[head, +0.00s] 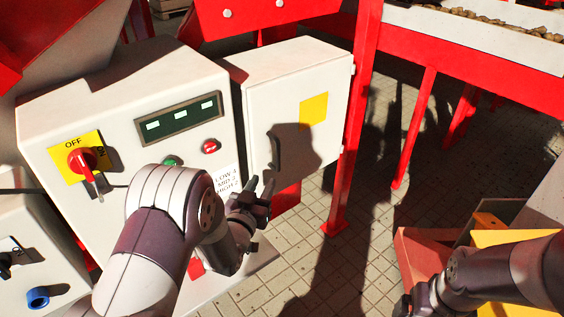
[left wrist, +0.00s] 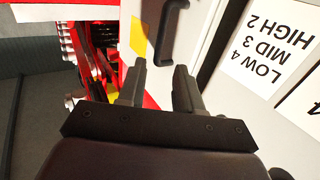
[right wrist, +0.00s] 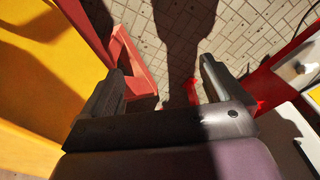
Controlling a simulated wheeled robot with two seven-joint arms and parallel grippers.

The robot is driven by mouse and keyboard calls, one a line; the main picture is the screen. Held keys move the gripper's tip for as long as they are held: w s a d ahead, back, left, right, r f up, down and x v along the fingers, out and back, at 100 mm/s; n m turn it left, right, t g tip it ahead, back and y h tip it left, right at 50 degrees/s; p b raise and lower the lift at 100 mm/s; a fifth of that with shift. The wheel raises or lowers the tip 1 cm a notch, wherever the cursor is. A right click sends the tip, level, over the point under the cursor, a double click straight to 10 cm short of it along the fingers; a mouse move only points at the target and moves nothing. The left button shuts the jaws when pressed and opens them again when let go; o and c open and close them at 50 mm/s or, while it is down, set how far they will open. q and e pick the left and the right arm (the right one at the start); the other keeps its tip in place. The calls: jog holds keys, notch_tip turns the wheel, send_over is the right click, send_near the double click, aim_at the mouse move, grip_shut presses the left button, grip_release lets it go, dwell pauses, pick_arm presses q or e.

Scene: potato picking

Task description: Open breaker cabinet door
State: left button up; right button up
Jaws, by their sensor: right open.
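The breaker cabinet is a white box (head: 300,65) with a yellow label (head: 313,110) on its door. The door (head: 262,105) looks shut. Its dark vertical handle (head: 274,150) is near the door's left edge and also shows in the left wrist view (left wrist: 172,40). My left gripper (head: 262,186) is just below the handle, in front of the door. Its fingers (left wrist: 158,80) are apart with nothing between them, and the handle lies beyond their tips. My right gripper (head: 412,303) is at the lower right, far from the cabinet. In the right wrist view it is open and empty (right wrist: 160,75).
A white control panel (head: 120,95) with a red switch, buttons and a display stands left of the cabinet. A red post (head: 357,120) stands right of it. A yellow and red bin (head: 485,220) is near my right arm. Tiled floor (head: 300,235) lies between.

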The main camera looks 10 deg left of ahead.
aim_at(277, 156)
pick_arm(q)
jog(key=w, duration=0.8)
jog(key=w+d+b, duration=0.1)
jog(key=w, duration=0.3)
jog(key=shift+w+r, duration=0.1)
jog(key=shift+w, duration=0.25)
grip_shut()
